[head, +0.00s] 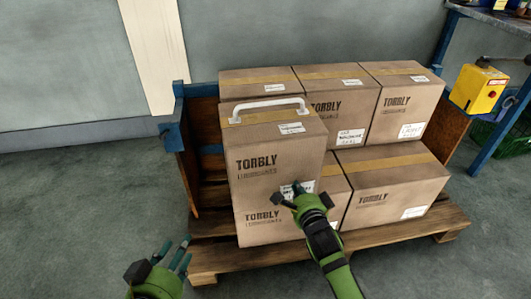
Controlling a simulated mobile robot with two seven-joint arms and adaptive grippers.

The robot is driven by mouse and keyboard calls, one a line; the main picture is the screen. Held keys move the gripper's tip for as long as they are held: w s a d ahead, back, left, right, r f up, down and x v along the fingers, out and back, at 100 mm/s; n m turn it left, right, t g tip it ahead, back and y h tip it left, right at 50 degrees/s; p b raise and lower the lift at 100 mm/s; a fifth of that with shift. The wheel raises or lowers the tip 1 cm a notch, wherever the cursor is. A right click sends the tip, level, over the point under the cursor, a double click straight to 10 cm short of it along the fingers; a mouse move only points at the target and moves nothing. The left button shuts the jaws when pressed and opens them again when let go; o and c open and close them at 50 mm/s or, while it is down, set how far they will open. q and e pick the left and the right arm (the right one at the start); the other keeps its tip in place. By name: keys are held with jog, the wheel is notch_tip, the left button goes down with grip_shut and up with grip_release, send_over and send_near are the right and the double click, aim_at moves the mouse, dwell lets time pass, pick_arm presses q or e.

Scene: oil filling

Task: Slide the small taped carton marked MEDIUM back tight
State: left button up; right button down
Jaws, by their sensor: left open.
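A brown taped carton (275,158) printed TORBLY sits on top of the front left stack, in front of the upper back row. Its lower right label is partly covered by my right gripper, so I cannot read MEDIUM on it. A white handle-shaped piece (268,104) shows at its top. Another TORBLY carton (265,226) is below it. My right gripper (291,190) is at the upper carton's front face near the label, seemingly touching; its finger opening is unclear. My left gripper (177,254) is open and empty, low at the left, apart from the cartons.
More cartons (402,98) stand in the upper back row, and another (388,190) at front right. All rest on a wooden pallet (390,240) with a blue-cornered side frame (170,135) at left. A yellow box with a red button (480,90) is at right. Floor at left is clear.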

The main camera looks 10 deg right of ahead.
jog(key=shift+w+a, duration=0.1)
jog(key=shift+a, duration=0.05)
jog(key=s+p, duration=0.2)
jog(key=s, duration=0.1)
jog(key=shift+s, duration=0.2)
dwell(0.8)
jog(key=shift+f, duration=0.1)
